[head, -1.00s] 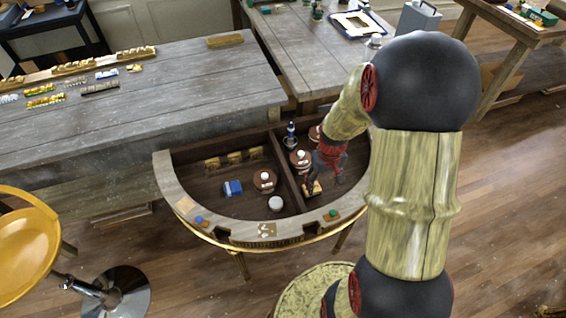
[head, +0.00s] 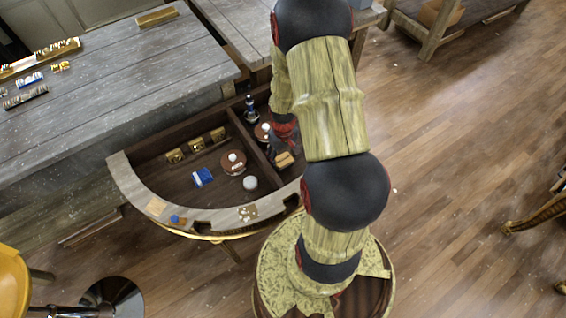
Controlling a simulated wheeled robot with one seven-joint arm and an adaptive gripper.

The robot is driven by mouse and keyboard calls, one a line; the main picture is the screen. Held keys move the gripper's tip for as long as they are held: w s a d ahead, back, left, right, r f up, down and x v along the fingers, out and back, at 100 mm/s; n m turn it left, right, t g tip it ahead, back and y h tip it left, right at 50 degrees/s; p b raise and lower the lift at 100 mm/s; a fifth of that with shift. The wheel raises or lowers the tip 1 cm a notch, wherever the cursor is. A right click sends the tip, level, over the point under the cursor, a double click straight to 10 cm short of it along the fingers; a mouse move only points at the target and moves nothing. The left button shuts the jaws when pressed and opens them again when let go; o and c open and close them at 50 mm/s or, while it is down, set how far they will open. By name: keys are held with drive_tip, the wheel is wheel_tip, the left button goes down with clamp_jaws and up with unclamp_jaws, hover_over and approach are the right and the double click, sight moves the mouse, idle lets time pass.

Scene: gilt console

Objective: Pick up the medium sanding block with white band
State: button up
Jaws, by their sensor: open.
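A tan block (head: 284,159) lies in the right compartment of the half-round console (head: 128,183). A small blue block (head: 203,176) with a pale stripe lies in the left compartment. I cannot tell for sure which is the medium sanding block with the white band; a band on the tan block is not clear at this size. My gripper (head: 287,146) is just above the tan block, small and dark, partly hidden by my arm. It is open, with nothing seen held. I cannot tell whether it touches the block.
A wooden divider (head: 250,140) splits the console. Round brown-based items (head: 233,162), a white round piece (head: 250,182) and a dark blue upright item (head: 250,108) stand inside. A grey wooden table (head: 110,90) adjoins behind. A yellow stool (head: 12,285) is at lower left.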

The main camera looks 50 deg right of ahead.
drive_tip(key=shift+f, duration=0.65)
drive_tip(key=shift+r, duration=0.1)
drive_tip(key=shift+c, duration=0.8)
drive_tip(key=c, duration=0.7)
drive_tip(key=shift+c, duration=0.4)
